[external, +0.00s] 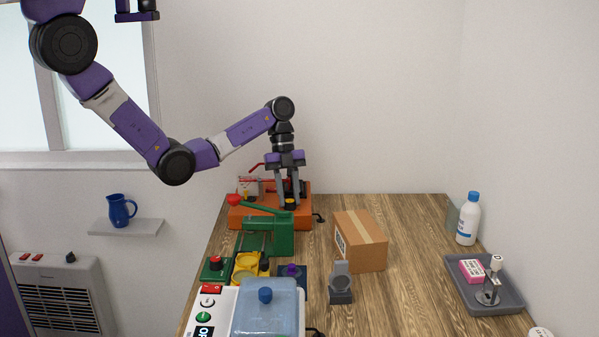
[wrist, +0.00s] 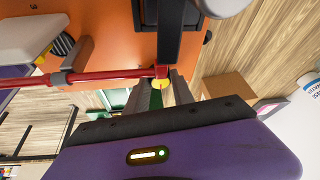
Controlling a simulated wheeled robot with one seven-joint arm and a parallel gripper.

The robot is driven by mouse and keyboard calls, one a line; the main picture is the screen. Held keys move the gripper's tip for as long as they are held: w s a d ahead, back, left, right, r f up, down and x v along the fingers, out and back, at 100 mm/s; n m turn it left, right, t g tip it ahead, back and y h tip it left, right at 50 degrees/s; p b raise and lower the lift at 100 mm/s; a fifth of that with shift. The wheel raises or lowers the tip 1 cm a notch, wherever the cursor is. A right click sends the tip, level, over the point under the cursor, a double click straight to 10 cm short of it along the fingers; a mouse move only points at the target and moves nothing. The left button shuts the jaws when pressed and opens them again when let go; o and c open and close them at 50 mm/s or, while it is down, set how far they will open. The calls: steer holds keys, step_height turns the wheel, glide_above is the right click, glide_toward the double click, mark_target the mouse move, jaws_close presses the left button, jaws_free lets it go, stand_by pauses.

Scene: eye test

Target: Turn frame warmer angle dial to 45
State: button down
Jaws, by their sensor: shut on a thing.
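An orange machine (external: 240,215) with a red lever and dark parts stands at the back of the wooden table. A small dark and yellow dial (external: 290,204) sits at its front right. My gripper (external: 291,199) points down over it, with its two grey fingers closed on the dial's sides. In the wrist view my gripper (wrist: 163,92) has the yellow part of the dial (wrist: 160,84) between its fingertips. The fingers hide most of the dial. Its pointer and any angle marks are too small to read.
A green press (external: 268,236) with a red-knobbed lever stands just in front of the orange machine. A cardboard box (external: 360,240) is to the right. A white device with a blue lid (external: 265,315) is nearest. The table's middle right is clear, left of a grey tray (external: 463,290).

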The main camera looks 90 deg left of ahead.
stand_by(0.4)
steer(key=c, duration=1.1)
jaws_free()
steer(key=shift+r, duration=0.1)
steer(key=shift+v, duration=3.8)
